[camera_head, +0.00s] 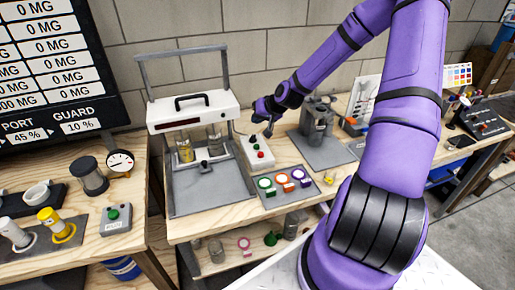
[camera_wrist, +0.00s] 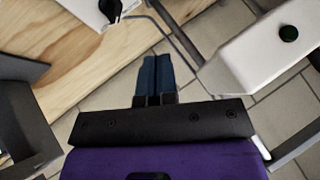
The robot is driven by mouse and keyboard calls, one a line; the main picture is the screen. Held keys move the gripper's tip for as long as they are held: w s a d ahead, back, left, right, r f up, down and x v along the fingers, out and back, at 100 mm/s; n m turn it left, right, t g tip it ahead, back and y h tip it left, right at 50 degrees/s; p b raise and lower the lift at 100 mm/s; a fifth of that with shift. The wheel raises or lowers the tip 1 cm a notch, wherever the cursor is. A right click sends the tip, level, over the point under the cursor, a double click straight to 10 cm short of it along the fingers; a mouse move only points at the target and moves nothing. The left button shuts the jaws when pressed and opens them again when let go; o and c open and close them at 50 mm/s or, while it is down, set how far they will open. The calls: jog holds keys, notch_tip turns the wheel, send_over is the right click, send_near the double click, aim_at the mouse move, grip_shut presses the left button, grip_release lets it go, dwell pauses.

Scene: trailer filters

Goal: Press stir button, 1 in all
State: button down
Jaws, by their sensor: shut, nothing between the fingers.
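A white control box (camera_head: 257,152) with a black knob, a green button (camera_head: 257,146) and a red button (camera_head: 260,154) stands on the wooden bench in the head view. I cannot read which button is the stir button. My gripper (camera_head: 268,131) is shut and empty, just above and behind this box; its tips are small there. A white panel with a black knob (camera_wrist: 110,9) shows at the top left. No contact is visible.
Left of the control box stands a white-topped apparatus (camera_head: 193,112) with a grey frame and beakers. In front lies a grey panel with several coloured rings (camera_head: 284,184). A grey machine (camera_head: 319,125) stands to the right. A separate green-button box (camera_head: 115,217) sits on the left bench.

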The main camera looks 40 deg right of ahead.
aim_at(258, 145)
jog(key=shift+w+d+f, duration=0.1)
jog(key=shift+d+f, duration=0.1)
jog(key=shift+d, duration=0.05)
dwell(0.3)
jog(key=shift+f, duration=4.4)
jog(key=shift+f, duration=0.1)
jog(key=shift+f, duration=0.3)
jog(key=shift+f, duration=0.5)
jog(key=shift+r, duration=0.9)
